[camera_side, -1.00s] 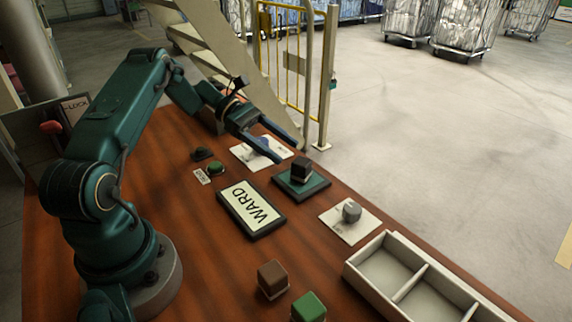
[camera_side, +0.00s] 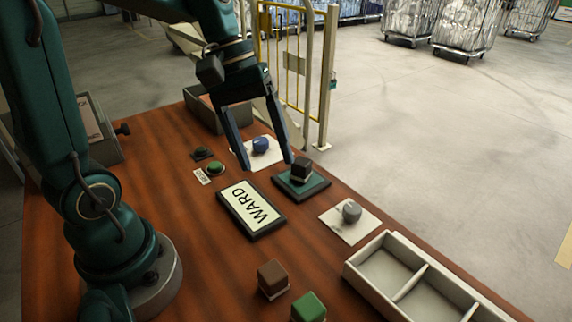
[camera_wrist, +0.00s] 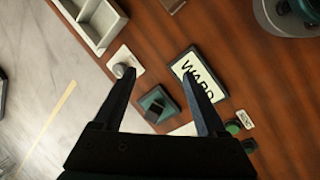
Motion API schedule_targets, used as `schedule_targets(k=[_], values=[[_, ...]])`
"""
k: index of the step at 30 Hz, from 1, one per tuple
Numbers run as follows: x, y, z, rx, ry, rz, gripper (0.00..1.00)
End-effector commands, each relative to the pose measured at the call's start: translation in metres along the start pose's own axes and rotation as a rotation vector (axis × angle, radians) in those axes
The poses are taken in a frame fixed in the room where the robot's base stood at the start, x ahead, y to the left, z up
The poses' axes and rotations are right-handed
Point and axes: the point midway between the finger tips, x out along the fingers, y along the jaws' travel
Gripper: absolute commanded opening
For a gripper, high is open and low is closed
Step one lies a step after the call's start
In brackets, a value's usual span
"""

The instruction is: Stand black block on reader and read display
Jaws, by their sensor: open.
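The black block (camera_side: 301,168) stands on the reader (camera_side: 290,187), a dark base with a green top. In the wrist view the block (camera_wrist: 153,114) sits on the reader (camera_wrist: 165,103), between my fingers' lines. The display (camera_side: 252,209) lies beside the reader and reads "WARD"; it also shows in the wrist view (camera_wrist: 188,66). My gripper (camera_side: 264,165) is open and empty, raised above the table, left of the block. In the wrist view its fingers (camera_wrist: 160,78) are spread wide with nothing between them.
A blue knob (camera_side: 260,145) and a grey knob (camera_side: 351,212) sit on white cards. A green button (camera_side: 215,167) is left of the display. A brown block (camera_side: 272,277), a green block (camera_side: 309,306) and a divided white tray (camera_side: 397,277) lie in front. A railing stands behind.

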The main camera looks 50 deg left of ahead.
Motion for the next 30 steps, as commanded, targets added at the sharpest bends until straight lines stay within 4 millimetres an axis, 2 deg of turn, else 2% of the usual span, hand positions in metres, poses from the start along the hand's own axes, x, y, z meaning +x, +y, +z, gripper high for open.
schedule_targets(k=[1, 6, 13, 19, 30], values=[[-0.004, -0.003, 0.013, 0.096, 0.055, -0.02, 0.74], [-0.01, -0.019, 0.042, 0.393, 0.228, -0.087, 0.74], [-0.011, -0.038, 0.06, 0.7, 0.415, -0.144, 0.74], [-0.011, -0.044, 0.063, 0.798, 0.476, -0.161, 0.74], [-0.011, -0.044, 0.063, 0.799, 0.477, -0.162, 0.74]])
